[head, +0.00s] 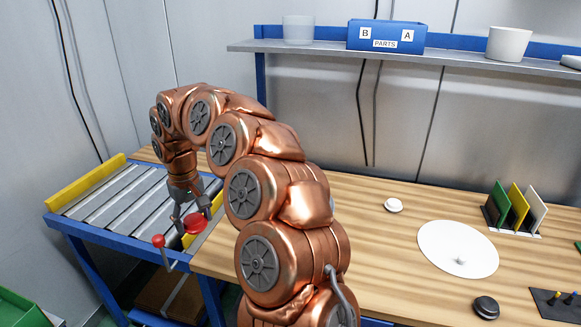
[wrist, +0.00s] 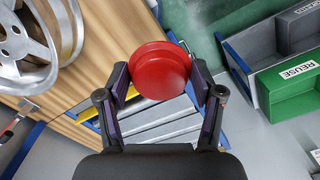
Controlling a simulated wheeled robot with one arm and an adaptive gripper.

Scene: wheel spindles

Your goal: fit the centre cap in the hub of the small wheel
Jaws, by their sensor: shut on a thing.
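My gripper (head: 189,211) is shut on a round red cap (wrist: 160,68) with a stepped face. The cap sits between the fingertips in the wrist view, and it also shows in the head view (head: 196,223). Silver spoked wheel parts (wrist: 27,50) show at the upper left of the wrist view, cut off by the frame edge. They are apart from the gripper, and I cannot tell which wheel is the small one.
A lever with a red ball (head: 158,241) stands close to my gripper. A white cap (head: 393,205), black cap (head: 486,307) and white disc (head: 458,249) lie on the wooden bench (head: 350,225). The roller conveyor (head: 120,205) is left. A green REUSE bin (wrist: 290,90) is right.

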